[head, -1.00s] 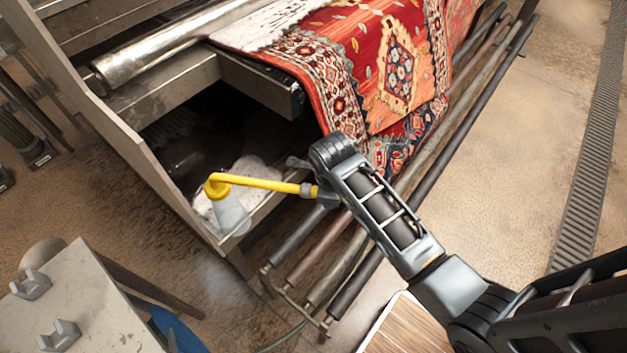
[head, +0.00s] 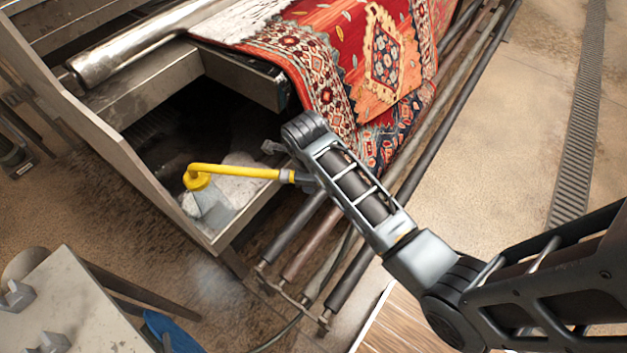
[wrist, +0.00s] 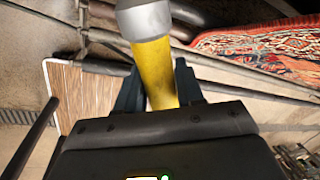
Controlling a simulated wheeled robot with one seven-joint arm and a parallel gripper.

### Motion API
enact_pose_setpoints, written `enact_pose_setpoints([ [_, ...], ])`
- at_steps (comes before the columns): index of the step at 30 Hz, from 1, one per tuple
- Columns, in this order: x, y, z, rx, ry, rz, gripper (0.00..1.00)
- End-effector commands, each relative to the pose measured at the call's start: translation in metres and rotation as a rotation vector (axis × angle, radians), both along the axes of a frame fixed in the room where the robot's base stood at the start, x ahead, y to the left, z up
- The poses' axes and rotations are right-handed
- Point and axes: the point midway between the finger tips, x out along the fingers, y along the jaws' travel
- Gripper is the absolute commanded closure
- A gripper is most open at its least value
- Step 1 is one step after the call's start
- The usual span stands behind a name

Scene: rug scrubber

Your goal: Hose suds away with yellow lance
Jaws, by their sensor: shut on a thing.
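The yellow lance (head: 240,172) is held out to the left by my gripper (head: 297,178). Its bent yellow head points down, and a pale fan of spray (head: 210,205) comes from it. White suds (head: 243,188) lie in the dark tray under the machine, just below and behind the lance head. In the wrist view the lance's yellow shaft and grey collar (wrist: 158,65) stand between the dark fingers of my gripper (wrist: 160,92), which is shut on it. The lance's rear end is hidden by the gripper.
The metal machine frame (head: 130,165) borders the tray at left. A red patterned rug (head: 375,65) hangs over the machine's edge, with long rollers (head: 345,280) beside it. A grey stand with cradles (head: 60,300) is at lower left.

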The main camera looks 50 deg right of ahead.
Motion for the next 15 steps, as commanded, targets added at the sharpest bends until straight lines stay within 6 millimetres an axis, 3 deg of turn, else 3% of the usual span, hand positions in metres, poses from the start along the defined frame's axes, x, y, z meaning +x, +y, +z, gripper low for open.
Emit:
enact_pose_setpoints([
  [15,0.021,0.000,0.000,0.000,-0.005,0.000,1.00],
])
